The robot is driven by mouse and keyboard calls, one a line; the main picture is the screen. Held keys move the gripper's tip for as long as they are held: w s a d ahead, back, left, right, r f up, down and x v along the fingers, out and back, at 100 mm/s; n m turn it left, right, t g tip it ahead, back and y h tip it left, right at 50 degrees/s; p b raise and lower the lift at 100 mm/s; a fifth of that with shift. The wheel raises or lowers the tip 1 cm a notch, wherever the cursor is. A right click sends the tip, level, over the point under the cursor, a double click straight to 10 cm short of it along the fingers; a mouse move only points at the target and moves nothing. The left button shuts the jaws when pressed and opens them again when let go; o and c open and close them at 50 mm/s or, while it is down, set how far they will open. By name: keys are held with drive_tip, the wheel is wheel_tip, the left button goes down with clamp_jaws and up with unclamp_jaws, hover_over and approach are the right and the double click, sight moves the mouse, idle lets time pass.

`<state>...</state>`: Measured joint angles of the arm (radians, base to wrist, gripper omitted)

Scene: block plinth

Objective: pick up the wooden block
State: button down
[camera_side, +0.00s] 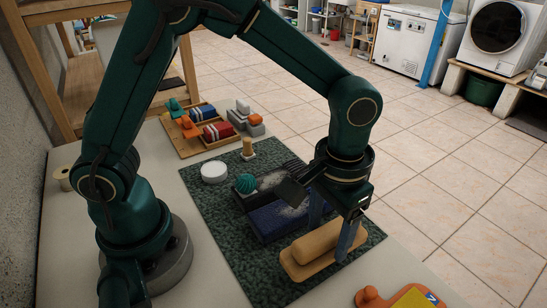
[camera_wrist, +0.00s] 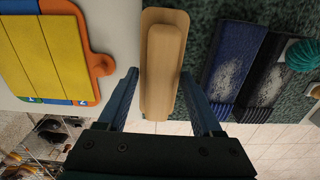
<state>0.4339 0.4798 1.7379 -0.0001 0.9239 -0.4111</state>
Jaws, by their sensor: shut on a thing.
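The wooden block (camera_side: 318,241) is a long tan piece with rounded edges. It is over a thin pale wooden plinth (camera_side: 290,266) on the dark green mat; I cannot tell whether there is a gap beneath it. In the wrist view the block (camera_wrist: 160,62) runs lengthwise up the picture, with the plinth (camera_wrist: 150,16) showing around its far end. My gripper (camera_side: 331,240) points down and is shut across the block's width, one finger on each side. Both fingers also show in the wrist view, around my gripper's grasp (camera_wrist: 159,75).
A dark blue block with grey patches (camera_side: 283,218) lies close beside the plinth. A teal ball (camera_side: 246,183) and white round piece (camera_side: 214,171) are farther back. An orange board with a yellow face (camera_side: 412,297) is at the front. A wooden tray (camera_side: 183,149) holds coloured pieces.

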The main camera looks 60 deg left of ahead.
drive_tip(key=a+r, duration=0.7)
drive_tip(key=a, duration=0.4)
drive_tip(key=shift+w+a+r, duration=0.15)
drive_tip(key=shift+a+r, duration=0.15)
drive_tip(key=shift+a, duration=0.05)
drive_tip(key=c, duration=0.8)
unclamp_jaws()
drive_tip(key=shift+c, duration=0.2)
drive_tip(key=c, duration=0.4)
drive_tip(key=shift+s+a+r, duration=0.15)
drive_tip(key=shift+s+a, duration=0.6)
drive_tip(key=shift+a, duration=0.5)
drive_tip(key=shift+s+a+r, duration=0.1)
drive_tip(key=shift+s+a, duration=0.65)
drive_tip(key=shift+a, duration=0.45)
drive_tip(key=shift+s+a+r, duration=0.15)
drive_tip(key=shift+s+a, duration=0.6)
drive_tip(key=shift+a, duration=0.5)
